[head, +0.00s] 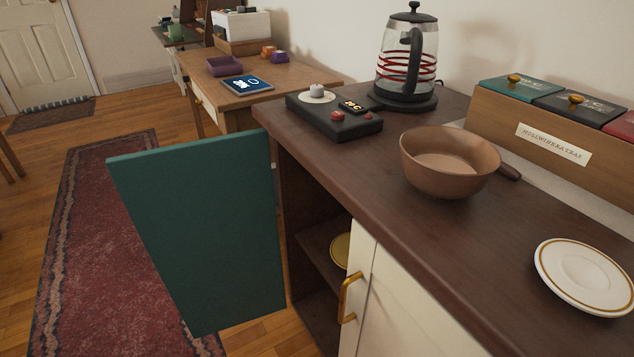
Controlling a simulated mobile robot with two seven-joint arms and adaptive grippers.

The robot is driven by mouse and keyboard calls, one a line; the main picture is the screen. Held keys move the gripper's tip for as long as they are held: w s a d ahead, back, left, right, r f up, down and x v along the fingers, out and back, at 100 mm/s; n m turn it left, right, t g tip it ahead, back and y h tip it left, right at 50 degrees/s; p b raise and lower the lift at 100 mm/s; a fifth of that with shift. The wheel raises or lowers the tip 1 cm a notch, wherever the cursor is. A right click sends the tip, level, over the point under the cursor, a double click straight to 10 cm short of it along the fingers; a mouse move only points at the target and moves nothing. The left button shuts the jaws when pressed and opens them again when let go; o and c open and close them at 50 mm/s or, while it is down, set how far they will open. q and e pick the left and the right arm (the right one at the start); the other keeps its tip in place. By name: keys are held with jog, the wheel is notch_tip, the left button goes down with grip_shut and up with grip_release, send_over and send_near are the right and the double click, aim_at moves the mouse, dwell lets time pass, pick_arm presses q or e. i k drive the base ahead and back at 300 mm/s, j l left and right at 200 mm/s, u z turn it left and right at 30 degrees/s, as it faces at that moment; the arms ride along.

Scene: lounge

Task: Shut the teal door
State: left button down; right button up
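The teal door (205,230) belongs to the dark wooden cabinet (300,190) and stands wide open. It swings out to the left, over the floor and the red rug. Behind it the cabinet compartment is exposed, with a shelf (322,252) and part of a yellow-gold round thing (341,250) inside. I see no handle on the visible face of the teal door. Neither of my grippers is in the head view.
A cream door with a brass handle (350,298) is beside the opening and looks shut. The countertop holds a kettle (408,55), a black device (334,117), a brown pan (447,160), a plate (584,277) and a tea box (550,140). Floor and rug (105,250) are clear at left.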

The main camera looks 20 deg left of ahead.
aim_at(203, 212)
jog(key=k, duration=0.95)
jog(key=k+z, duration=0.1)
jog(key=z, duration=0.85)
jog(key=k+l+z, duration=0.15)
jog(key=z, duration=0.3)
jog(key=j+z, duration=0.65)
jog(key=z, duration=0.2)
jog(key=k+j, duration=0.2)
jog(key=j, duration=0.45)
jog(key=k+j, duration=0.2)
jog(key=j, duration=0.4)
jog(key=k+j, duration=0.2)
jog(key=j, duration=0.45)
jog(key=k+j, duration=0.25)
jog(key=j, duration=0.4)
jog(key=k+j, duration=0.2)
jog(key=j, duration=0.4)
jog(key=k+j, duration=0.2)
jog(key=j, duration=0.45)
jog(key=k+j, duration=0.2)
jog(key=j, duration=0.45)
jog(key=k+j, duration=0.2)
jog(key=j, duration=0.4)
